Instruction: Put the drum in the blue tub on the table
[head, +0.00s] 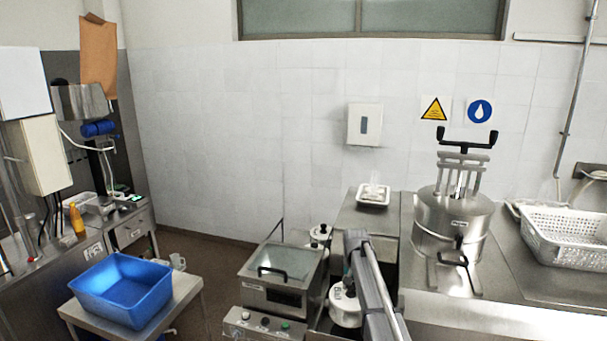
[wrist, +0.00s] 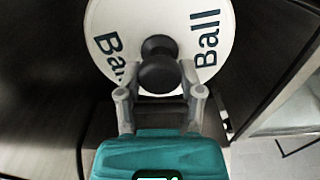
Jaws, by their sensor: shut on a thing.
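The drum is white and round, with a black knob and dark "Ball" lettering, and it fills the top of the wrist view (wrist: 120,30). My gripper (wrist: 160,92) has its two fingers closed around the knob. In the head view the white drum (head: 343,312) shows at the bottom middle, partly covered by my arm. The fingers are not clear there. The blue tub (head: 108,303) stands on a small metal table (head: 183,297) at the lower left, apart from the drum. Its visible inside looks empty.
A metal fryer-like unit (head: 281,297) with a lid stands between the drum and the tub table. Another white container (head: 320,235) stands behind the drum. A steel pot (head: 452,222) and a perforated white basket (head: 565,237) stand on the right counter.

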